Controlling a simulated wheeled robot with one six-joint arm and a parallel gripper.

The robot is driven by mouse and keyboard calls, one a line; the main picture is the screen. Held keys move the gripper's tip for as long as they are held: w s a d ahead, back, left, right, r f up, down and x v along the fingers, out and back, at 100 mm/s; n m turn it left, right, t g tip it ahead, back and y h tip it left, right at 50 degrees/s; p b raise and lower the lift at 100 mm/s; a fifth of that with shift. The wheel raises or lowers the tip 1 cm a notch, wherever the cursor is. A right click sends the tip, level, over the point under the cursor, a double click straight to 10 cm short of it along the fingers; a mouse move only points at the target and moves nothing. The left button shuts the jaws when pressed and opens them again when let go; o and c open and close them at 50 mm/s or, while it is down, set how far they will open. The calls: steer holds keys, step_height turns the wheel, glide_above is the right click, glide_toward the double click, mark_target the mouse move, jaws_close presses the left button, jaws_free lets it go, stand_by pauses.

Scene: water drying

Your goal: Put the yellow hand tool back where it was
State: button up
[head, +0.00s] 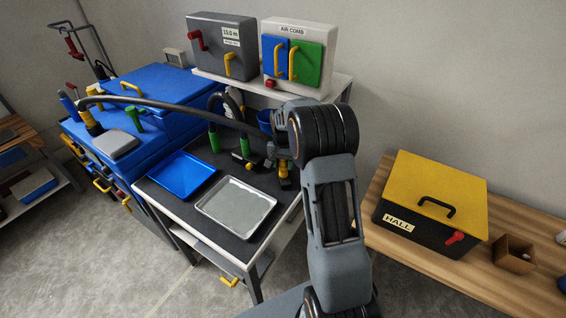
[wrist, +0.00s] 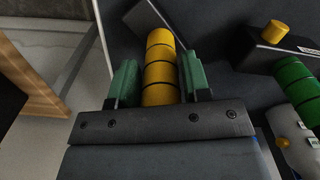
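The yellow hand tool shows in the wrist view as a ribbed yellow handle (wrist: 160,72) with dark rings. My gripper (wrist: 157,64) has its two green fingers on either side of this handle, which fills nearly all the room between them. I cannot tell whether the fingers press on it. In the head view, yellow parts (head: 285,184) show just below my wrist, over the dark top of the work table (head: 240,168). My arm hides much of this spot.
A blue tray (head: 183,175) and a metal tray (head: 236,207) lie on the table left of my arm. Green-handled tools stand behind them; a green handle (wrist: 296,80) and a black block (wrist: 268,48) are right of my gripper. A yellow-lidded box (head: 432,190) is on the right bench.

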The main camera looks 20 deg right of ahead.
steer(key=shift+o, duration=1.4)
steer(key=shift+r, duration=0.1)
step_height(320, 180, up, 11)
steer(key=shift+r, duration=0.1)
steer(key=s+a+r+n+t, duration=0.1)
steer(key=s+a+n, duration=0.3)
steer(key=s, duration=0.8)
steer(key=s+a+r+n+t, duration=0.1)
steer(key=s+a+n+t, duration=0.1)
steer(key=s+a, duration=0.5)
steer(key=s+n, duration=0.1)
steer(key=s, duration=0.4)
steer(key=shift+s+a+n, duration=0.2)
steer(key=shift+n, duration=0.2)
